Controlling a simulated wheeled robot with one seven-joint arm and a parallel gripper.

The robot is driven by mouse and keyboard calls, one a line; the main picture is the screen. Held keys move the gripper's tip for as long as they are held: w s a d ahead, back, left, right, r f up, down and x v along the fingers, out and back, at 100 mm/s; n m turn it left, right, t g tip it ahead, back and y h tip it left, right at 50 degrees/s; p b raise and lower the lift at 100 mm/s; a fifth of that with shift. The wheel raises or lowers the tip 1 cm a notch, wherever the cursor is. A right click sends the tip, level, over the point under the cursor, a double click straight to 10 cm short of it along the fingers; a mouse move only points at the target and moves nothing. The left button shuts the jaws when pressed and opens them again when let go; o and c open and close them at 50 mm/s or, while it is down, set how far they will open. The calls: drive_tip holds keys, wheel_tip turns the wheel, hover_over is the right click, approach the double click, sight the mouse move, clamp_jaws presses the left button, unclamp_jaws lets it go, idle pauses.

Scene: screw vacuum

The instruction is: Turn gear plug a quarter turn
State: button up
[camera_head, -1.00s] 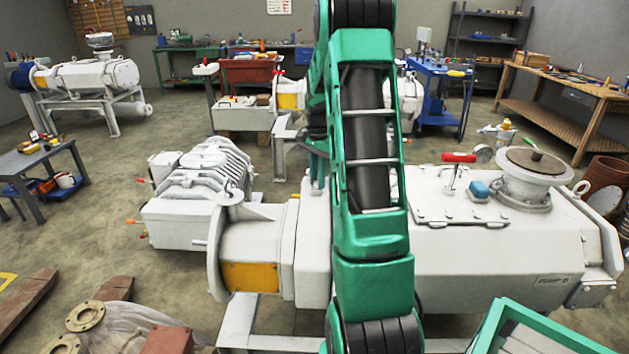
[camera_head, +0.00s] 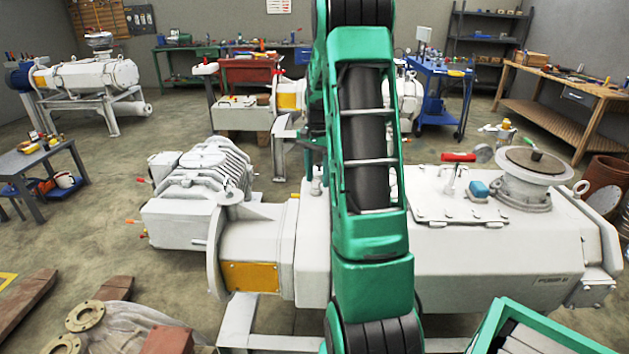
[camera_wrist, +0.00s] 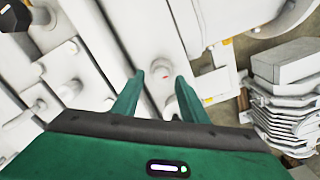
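A gap shows on both sides, and nothing is held. I cannot tell how far the fingertips are above the housing. In the head view the white pump (camera_head: 490,235) lies across the middle, and my green arm hides my gripper and much of the housing's centre.
A red-handled fitting (camera_head: 458,157), a blue cap (camera_head: 479,189) and a round flanged port (camera_head: 533,168) stand on the pump's right part. A ribbed white unit (camera_head: 200,190) is at its left. A green crate (camera_head: 540,325) is at the front right.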

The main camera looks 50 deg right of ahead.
wheel_tip(320, 180, up, 10)
drive_tip(key=shift+f, duration=0.2)
drive_tip(key=shift+w, duration=0.1)
idle(0.5)
